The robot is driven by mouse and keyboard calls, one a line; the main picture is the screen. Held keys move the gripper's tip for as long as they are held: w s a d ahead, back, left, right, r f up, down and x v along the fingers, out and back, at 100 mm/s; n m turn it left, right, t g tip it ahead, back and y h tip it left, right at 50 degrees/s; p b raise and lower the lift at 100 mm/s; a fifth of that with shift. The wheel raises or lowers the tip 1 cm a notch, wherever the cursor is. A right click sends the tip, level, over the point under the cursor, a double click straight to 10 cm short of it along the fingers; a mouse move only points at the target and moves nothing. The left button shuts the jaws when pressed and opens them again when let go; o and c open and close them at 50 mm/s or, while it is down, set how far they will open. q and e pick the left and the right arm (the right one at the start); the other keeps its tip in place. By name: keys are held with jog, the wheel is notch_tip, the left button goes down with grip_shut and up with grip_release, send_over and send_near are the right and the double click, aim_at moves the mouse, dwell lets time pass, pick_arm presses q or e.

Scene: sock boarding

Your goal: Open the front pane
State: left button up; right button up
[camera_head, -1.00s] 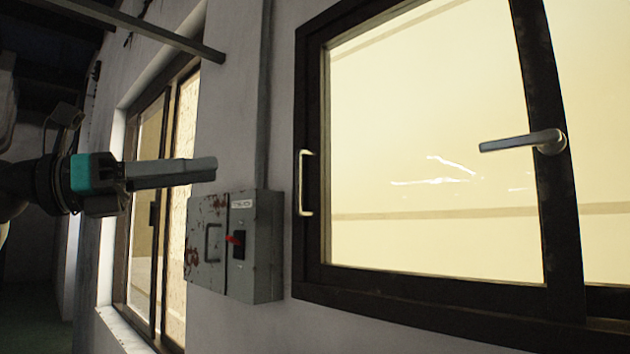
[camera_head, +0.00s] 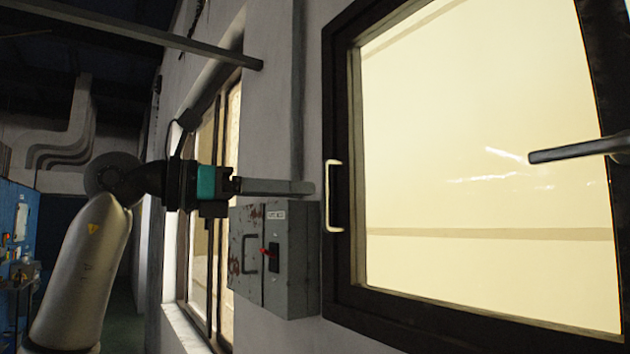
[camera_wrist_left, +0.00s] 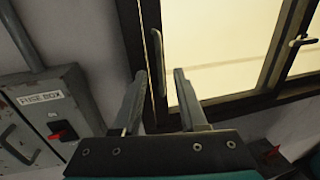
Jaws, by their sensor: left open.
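The front pane (camera_head: 480,160) is a large bright window pane in a dark frame, filling the right of the head view. A pale upright pull handle (camera_head: 329,195) is fixed on its left stile. My left gripper (camera_head: 312,188) is level with this handle and just left of it, its fingers pointing right. In the left wrist view the open fingers (camera_wrist_left: 160,78) appear on either side of the pull handle (camera_wrist_left: 159,65). Nothing is gripped; whether a finger touches the handle cannot be told. My right gripper is not in view.
A grey fuse box (camera_head: 290,265) with a red switch is on the wall just below my left gripper. A grey lever handle (camera_head: 580,150) sticks out at the pane's right. Another window (camera_head: 205,230) is farther left, and a metal bar (camera_head: 150,35) crosses above.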

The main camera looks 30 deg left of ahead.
pick_arm(q)
jog(key=shift+p+x, duration=0.35)
jog(key=shift+x, duration=1.7)
jog(key=shift+c, duration=0.3)
grip_shut()
